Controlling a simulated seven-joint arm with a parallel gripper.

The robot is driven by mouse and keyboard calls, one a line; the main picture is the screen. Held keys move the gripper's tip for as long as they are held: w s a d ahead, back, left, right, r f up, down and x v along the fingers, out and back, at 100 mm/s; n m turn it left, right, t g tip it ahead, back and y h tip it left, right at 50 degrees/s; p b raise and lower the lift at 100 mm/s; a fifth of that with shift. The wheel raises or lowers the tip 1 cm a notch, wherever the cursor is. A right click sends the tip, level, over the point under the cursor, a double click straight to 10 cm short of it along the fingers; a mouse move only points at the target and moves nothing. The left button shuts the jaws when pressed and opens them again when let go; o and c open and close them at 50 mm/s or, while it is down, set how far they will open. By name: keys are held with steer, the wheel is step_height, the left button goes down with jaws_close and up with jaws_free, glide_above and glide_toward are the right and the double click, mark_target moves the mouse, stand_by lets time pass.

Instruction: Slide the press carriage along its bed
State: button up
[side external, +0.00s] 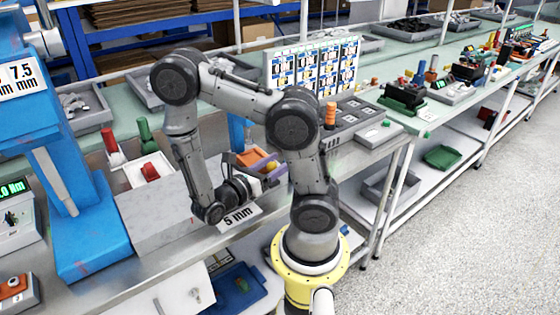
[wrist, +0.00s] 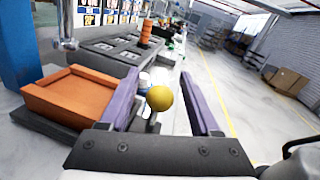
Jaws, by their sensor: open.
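The orange carriage (wrist: 75,97) sits on a dark bed (wrist: 45,132) at the left of the wrist view. It also shows in the side external view (side external: 252,157), partly behind my arm. A yellow ball knob (wrist: 159,98) is at its right side and shows in the side external view too (side external: 271,166). My gripper (wrist: 159,74) is open, its two purple fingers on either side of the knob. A gap shows between the knob and the right finger; the left finger is close to the knob, and contact there cannot be told. The knob's mounting is partly hidden.
A blue column (wrist: 14,45) stands behind the carriage at the left. A grey tray (wrist: 118,46) with an orange stack (wrist: 146,34) lies beyond it. An aisle is open at the right.

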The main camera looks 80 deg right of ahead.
steer(key=shift+s+d, duration=0.25)
steer(key=shift+d, duration=0.1)
jaws_close()
stand_by(1.3)
